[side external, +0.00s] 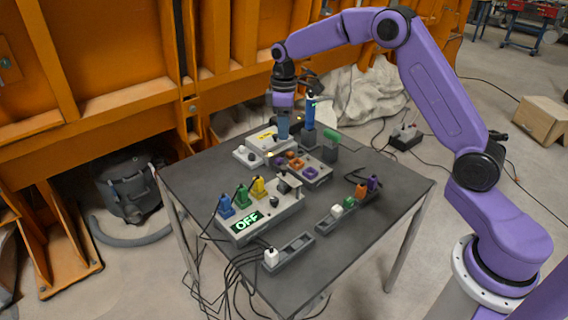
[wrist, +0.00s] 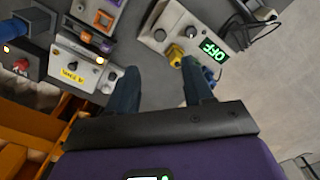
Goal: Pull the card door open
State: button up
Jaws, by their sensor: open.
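My gripper (side external: 283,132) points down over the far part of the table. In the wrist view its two blue fingers (wrist: 160,84) stand apart with nothing between them. A pale box (side external: 262,141) with a yellow label is close to the fingers in the side view; it also shows left of them in the wrist view (wrist: 72,65). The label's text is too small to read surely. I cannot pick out for certain which part is the card door.
A control box (side external: 262,216) with a green OFF display and coloured plugs stands nearer. A board with orange and purple sockets (side external: 300,168) lies between. A blue upright piece (side external: 310,113) stands behind. Two narrow racks are at the front and right. The table (side external: 375,225) is bare at right.

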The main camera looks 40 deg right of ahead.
aim_at(284, 167)
notch_tip(284, 167, down, 13)
jog(key=shift+f, duration=0.1)
dwell(0.3)
jog(key=shift+c, duration=0.3)
grip_shut()
